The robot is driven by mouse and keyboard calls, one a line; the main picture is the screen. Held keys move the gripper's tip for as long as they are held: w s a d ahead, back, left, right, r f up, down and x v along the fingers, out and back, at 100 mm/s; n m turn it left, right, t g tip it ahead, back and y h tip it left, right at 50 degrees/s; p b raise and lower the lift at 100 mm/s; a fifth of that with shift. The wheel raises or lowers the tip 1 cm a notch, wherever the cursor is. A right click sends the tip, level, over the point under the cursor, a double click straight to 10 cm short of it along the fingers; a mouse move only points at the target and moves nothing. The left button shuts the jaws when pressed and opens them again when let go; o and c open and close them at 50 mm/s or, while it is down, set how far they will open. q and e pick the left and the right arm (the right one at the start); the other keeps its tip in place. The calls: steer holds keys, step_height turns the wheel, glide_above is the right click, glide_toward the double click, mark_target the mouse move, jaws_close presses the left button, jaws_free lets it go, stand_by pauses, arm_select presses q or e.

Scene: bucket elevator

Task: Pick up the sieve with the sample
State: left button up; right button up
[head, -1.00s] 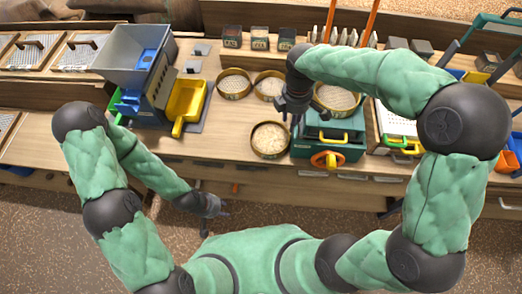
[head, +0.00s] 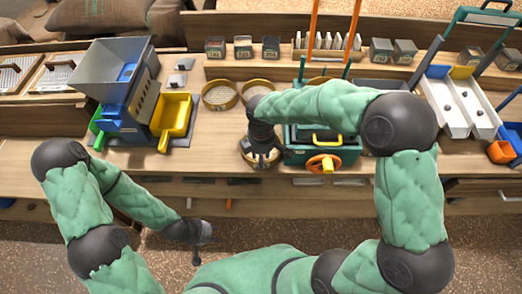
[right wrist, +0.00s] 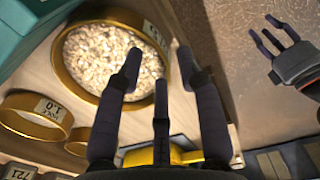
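The sieve with the sample (right wrist: 108,62) is a round brass-rimmed sieve full of pale flakes, with a white label on its rim. It lies on the bench near the front edge; in the head view the sieve (head: 249,158) is partly covered by my right gripper (head: 265,158). In the right wrist view my right gripper (right wrist: 163,75) is open, its dark fingers apart. One finger overlaps the sieve's edge in the picture; contact cannot be told. My left gripper (head: 205,240) hangs empty in front of the bench; its fingers look spread in the right wrist view (right wrist: 272,35).
Two more brass sieves (head: 219,95) (head: 258,86) stand behind. A teal machine with an orange handwheel (head: 323,163) is close on the right. A grey hopper mill (head: 118,85) and yellow tray (head: 174,118) stand left. Bench is clear between tray and sieve.

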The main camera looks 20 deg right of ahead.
steer(key=f, duration=0.1)
steer(key=f+b, duration=0.1)
steer(key=f, duration=0.1)
steer(key=f+b, duration=0.1)
steer(key=shift+w+d+f, duration=0.2)
steer(key=shift+w+f, duration=0.05)
steer(key=shift+f, duration=0.05)
steer(key=shift+r, duration=0.1)
jaws_close()
